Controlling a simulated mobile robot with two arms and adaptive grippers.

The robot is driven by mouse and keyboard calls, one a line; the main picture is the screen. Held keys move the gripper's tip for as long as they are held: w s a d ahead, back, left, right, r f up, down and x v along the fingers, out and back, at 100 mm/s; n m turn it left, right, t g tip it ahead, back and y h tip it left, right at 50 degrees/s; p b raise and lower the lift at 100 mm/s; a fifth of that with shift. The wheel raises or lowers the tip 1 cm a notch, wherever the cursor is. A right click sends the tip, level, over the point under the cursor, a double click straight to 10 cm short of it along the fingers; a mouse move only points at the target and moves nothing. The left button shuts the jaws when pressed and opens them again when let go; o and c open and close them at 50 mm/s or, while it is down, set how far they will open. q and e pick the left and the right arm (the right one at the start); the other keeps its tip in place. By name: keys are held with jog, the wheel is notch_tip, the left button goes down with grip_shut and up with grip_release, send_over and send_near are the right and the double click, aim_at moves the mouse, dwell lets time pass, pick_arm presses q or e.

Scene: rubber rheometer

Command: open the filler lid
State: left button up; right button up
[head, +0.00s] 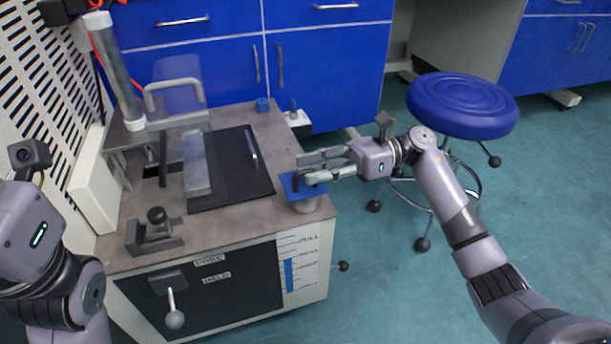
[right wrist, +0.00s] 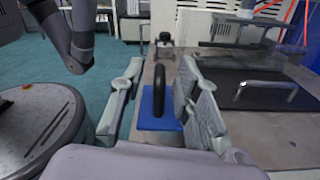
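The filler lid (head: 308,195) is a flat blue square on a short grey cylinder at the right edge of the machine top. It appears closed. A dark upright handle (right wrist: 158,92) stands on the blue lid (right wrist: 146,119) in the right wrist view. My right gripper (head: 308,170) is open at the lid, coming in from the right. In the right wrist view, my right gripper's fingers (right wrist: 160,75) stand on either side of the handle, with visible gaps. My left gripper's housing (head: 30,235) shows at the left edge; its fingers are hidden.
The machine top (head: 225,225) carries a black plate (head: 232,180), a grey arched handle (head: 172,84) and a small clamp-like fixture (head: 155,232). A lever with a round knob (head: 173,318) sticks out in front. A blue stool (head: 462,103) stands behind my right arm.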

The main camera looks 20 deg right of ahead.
jog(key=shift+a, duration=1.05)
grip_shut()
jog(key=shift+s, duration=0.1)
